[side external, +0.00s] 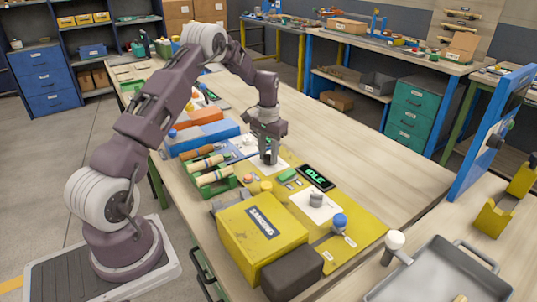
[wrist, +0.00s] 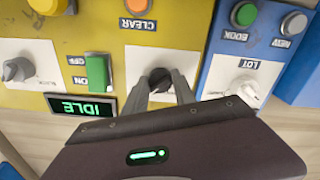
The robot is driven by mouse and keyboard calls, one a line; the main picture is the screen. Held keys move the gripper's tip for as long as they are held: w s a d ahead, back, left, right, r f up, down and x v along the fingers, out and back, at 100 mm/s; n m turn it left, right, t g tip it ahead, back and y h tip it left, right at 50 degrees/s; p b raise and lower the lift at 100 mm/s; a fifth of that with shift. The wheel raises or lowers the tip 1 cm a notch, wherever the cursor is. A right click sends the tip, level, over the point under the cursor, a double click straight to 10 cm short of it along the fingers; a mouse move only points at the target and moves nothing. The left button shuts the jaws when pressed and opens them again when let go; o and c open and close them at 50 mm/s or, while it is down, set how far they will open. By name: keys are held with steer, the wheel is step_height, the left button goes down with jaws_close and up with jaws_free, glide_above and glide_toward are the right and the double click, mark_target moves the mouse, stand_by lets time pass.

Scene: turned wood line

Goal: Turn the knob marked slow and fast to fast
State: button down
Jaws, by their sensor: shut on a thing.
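My gripper (wrist: 160,88) points down at the yellow panel (wrist: 190,20), with its fingers closed around a dark knob (wrist: 159,76) on a white plate (wrist: 137,56). In the side external view my gripper (side external: 269,158) stands over that plate, and its fingers mostly hide the knob. A second, grey knob (wrist: 18,69) sits on another white plate at the left of the wrist view; it also shows in the side external view (side external: 316,200). I can read no slow or fast marking at either knob, and the held knob's pointer direction is hidden.
Near the held knob are a green OFF switch (wrist: 98,70), an orange CLEAR button (wrist: 136,6) and a display reading IDLE (wrist: 82,105). A blue panel with a white LOT knob (wrist: 238,88) adjoins.

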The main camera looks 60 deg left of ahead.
mark_target(268, 155)
steer(key=c, duration=1)
jaws_free()
step_height(268, 155, up, 7)
steer(key=shift+r, duration=0.2)
steer(key=s+d+r+m+t, duration=0.1)
steer(key=s+d+r, duration=0.4)
steer(key=d+r, duration=0.35)
steer(key=s+d+r+m+t, duration=0.15)
steer(key=s+d+r, duration=0.25)
steer(key=d+r, duration=0.4)
steer(key=s+d+t, duration=0.1)
steer(key=s+d, duration=0.2)
steer(key=s, duration=0.4)
steer(key=s+d+t, duration=0.1)
steer(key=s+d, duration=0.2)
steer(key=s, duration=0.4)
steer(key=s+d+r+m+t, duration=0.1)
steer(key=s+d, duration=0.2)
steer(key=s, duration=0.4)
steer(key=shift+s+d, duration=0.15)
steer(key=shift+s, duration=0.05)
